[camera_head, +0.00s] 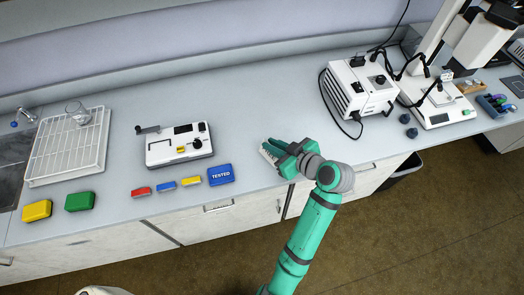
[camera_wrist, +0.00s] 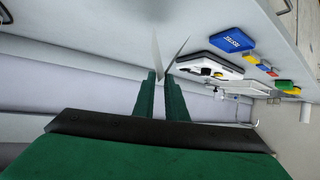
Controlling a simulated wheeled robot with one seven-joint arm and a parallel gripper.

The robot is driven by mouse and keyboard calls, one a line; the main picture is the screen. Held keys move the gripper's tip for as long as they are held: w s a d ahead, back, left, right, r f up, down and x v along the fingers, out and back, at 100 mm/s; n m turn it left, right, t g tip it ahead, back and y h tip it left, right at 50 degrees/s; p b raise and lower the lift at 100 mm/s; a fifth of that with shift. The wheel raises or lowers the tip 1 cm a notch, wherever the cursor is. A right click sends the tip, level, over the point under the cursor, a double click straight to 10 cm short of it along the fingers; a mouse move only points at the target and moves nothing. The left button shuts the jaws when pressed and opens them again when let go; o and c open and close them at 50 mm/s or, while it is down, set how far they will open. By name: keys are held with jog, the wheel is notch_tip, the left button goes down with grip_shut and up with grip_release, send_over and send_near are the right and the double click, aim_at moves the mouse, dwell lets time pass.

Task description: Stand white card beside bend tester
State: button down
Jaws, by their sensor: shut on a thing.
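The white card (camera_head: 268,155) shows only in part at the tips of my gripper (camera_head: 279,149), at the middle of the bench. In the wrist view the fingers (camera_wrist: 162,78) are close together, with thin pale faces of the card (camera_wrist: 157,56) rising beyond their tips. My gripper is shut on the card; whether the card touches the bench is unclear. The bend tester (camera_head: 178,152), a white device with a dark lever and a black knob, stands to the left, apart from the card. The tester also shows in the wrist view (camera_wrist: 224,66), right of the fingers.
A blue TESTED block (camera_head: 221,175) and small yellow, blue and red blocks lie in front of the tester. Yellow (camera_head: 37,210) and green (camera_head: 79,201) boxes and a white rack (camera_head: 40,165) are at left. A white box instrument (camera_head: 357,88) stands right. Bench between tester and gripper is clear.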

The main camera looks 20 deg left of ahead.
aim_at(261, 147)
jog(key=a+f, duration=0.1)
jog(key=w+a+f, duration=0.1)
jog(key=f, duration=0.1)
jog(key=a+f, duration=0.2)
jog(key=shift+w+a, duration=0.1)
jog(key=shift+w, duration=0.15)
jog(key=shift+a+f, duration=0.15)
jog(key=shift+f, duration=1.7)
jog(key=c, duration=1.7)
grip_release()
jog(key=shift+w, duration=0.1)
jog(key=shift+w+r, duration=0.1)
